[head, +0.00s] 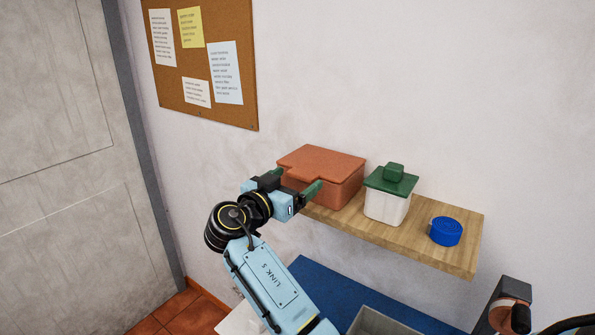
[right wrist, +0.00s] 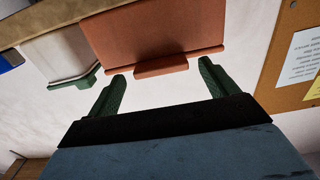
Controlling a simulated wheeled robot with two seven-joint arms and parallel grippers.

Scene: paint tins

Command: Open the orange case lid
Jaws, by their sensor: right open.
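The orange case (head: 340,190) stands on the wooden shelf with its lid (head: 322,160) closed. A tab juts from the lid's front edge. In the right wrist view the case (right wrist: 150,32) appears upside down, and the lid's tab (right wrist: 160,67) lies between the fingertips. My right gripper (head: 297,182) is at the case's front left, its green fingers open on either side of the tab; it also shows in the right wrist view (right wrist: 162,72). Gaps show on both sides of the tab there, and nothing is gripped.
On the shelf (head: 420,238), a white container (head: 386,207) with a green lid stands close right of the case, and a blue round tin (head: 446,231) further right. Below are a blue surface (head: 330,285) and a grey bin (head: 385,323). A wall backs the shelf.

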